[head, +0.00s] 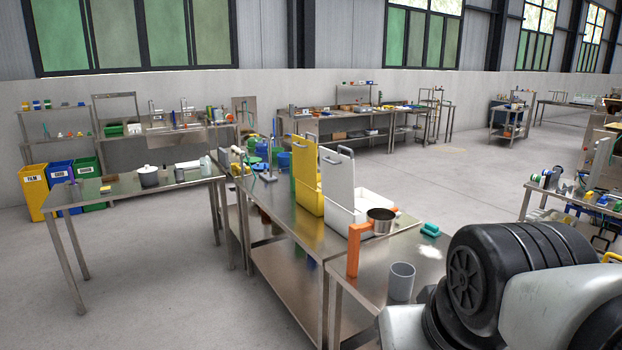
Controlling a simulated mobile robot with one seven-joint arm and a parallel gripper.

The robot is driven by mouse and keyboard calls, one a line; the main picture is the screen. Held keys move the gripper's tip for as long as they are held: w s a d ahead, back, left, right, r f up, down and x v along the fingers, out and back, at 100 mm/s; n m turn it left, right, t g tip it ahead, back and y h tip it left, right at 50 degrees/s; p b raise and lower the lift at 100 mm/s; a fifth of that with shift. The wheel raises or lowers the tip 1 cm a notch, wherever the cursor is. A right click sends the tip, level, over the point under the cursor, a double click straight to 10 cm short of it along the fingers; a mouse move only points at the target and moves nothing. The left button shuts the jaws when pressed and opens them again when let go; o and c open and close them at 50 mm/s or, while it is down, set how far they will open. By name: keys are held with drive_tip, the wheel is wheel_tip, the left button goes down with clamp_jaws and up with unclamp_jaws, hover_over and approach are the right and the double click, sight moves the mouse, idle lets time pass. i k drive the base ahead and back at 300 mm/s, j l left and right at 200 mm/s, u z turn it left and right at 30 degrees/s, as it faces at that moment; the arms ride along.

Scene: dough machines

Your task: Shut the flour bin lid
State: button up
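Two bins stand side by side on the steel table: a white bin (343,219) and a yellow bin (309,199). I see no readable label, so I cannot tell for certain which is the flour bin. The white bin's lid (338,180) stands upright, open, with a handle at its top. The yellow bin's lid (303,168) also stands upright. The inside bottom of both bins is hidden. My gripper is not in view; only part of my arm shows at the lower right, apart from the bins.
A grey cup (401,282), a teal sponge (431,230) and white powder (427,252) are on the table's near end. Open floor (455,195) lies right of the table.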

sight(337, 170)
drive_tip(key=i+j+z, duration=0.15)
drive_tip(key=z, duration=0.3)
drive_tip(key=i+j+z, duration=0.15)
drive_tip(key=z, duration=0.3)
drive_tip(key=i+j+z, duration=0.1)
drive_tip(key=j+z, duration=0.2)
drive_tip(key=z, duration=0.15)
drive_tip(key=i+j+z, duration=0.2)
drive_tip(key=j, duration=0.3)
drive_tip(key=j+z, duration=0.2)
drive_tip(key=j, duration=0.35)
drive_tip(key=j+z, duration=0.2)
drive_tip(key=j, duration=2.55)
